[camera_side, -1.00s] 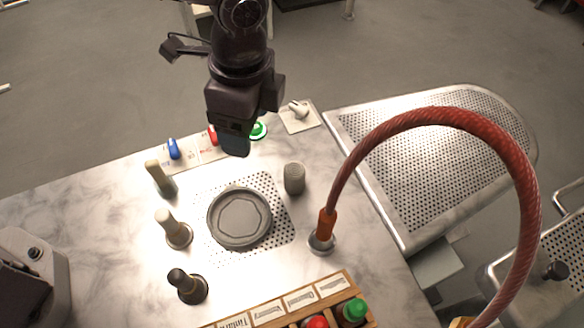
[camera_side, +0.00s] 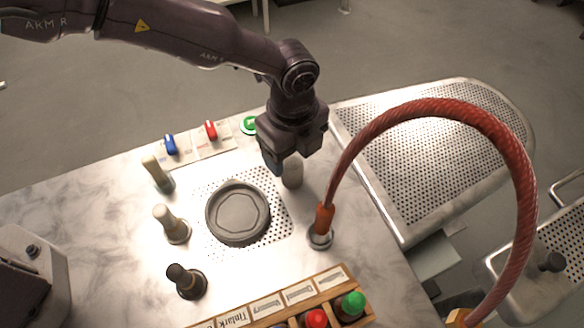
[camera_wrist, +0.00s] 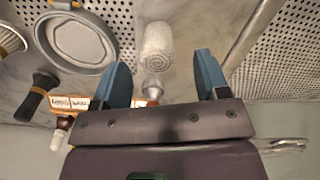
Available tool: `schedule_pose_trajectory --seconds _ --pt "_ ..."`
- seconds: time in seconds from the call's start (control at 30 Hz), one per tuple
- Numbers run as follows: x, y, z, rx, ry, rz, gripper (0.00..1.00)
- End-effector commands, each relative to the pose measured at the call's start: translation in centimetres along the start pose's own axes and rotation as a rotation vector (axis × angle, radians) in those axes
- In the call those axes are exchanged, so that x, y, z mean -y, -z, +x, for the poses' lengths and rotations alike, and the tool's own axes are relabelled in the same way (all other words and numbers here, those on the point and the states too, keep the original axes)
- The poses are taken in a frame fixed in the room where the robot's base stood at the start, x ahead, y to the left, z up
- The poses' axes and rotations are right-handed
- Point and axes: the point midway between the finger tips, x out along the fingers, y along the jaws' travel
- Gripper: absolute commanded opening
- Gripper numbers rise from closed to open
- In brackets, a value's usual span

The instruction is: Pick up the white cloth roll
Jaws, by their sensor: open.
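My gripper (camera_wrist: 158,72) is open and empty in the wrist view. The fingers are spread wider than the roll, and I cannot tell whether either one touches it.
A grey round dish (camera_side: 238,213) sits on the perforated plate (camera_side: 277,237) left of the roll. A red hose (camera_side: 440,112) arches up from its base (camera_side: 320,236) at right. A wooden rack with bottles (camera_side: 282,310) stands at the front. Several knobbed handles stand at left.

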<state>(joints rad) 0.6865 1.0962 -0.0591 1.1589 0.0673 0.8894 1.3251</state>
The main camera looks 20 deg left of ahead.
Motion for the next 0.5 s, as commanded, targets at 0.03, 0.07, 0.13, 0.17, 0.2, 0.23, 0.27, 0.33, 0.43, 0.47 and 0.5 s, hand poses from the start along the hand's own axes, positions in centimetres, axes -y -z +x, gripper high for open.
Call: schedule_pose_trajectory --seconds 0.03,0.07,0.13,0.17,0.2,0.23,0.27,0.33,0.43,0.47,0.5 --pt "0.0 0.0 0.3 0.0 0.0 0.0 0.68" --pt "0.0 0.1 0.5 0.0 0.0 0.0 0.68" --pt "-0.1 0.2 1.1 0.0 0.0 0.001 0.68" --pt "-0.2 0.2 1.5 0.001 -0.001 0.001 0.68" --pt "-0.3 0.3 2.1 0.002 -0.003 0.001 0.68" --pt "-0.4 0.3 2.6 0.002 -0.002 0.001 0.68" --pt "-0.4 0.4 3.1 0.002 -0.002 0.0 0.68" --pt "-0.5 0.4 4.1 0.001 -0.002 -0.001 0.68" --pt "-0.4 0.4 5.1 0.001 0.001 -0.001 0.68" --pt "-0.4 0.4 5.3 0.001 0.001 -0.001 0.68" --pt "-0.4 0.4 5.4 0.001 0.001 -0.001 0.68"
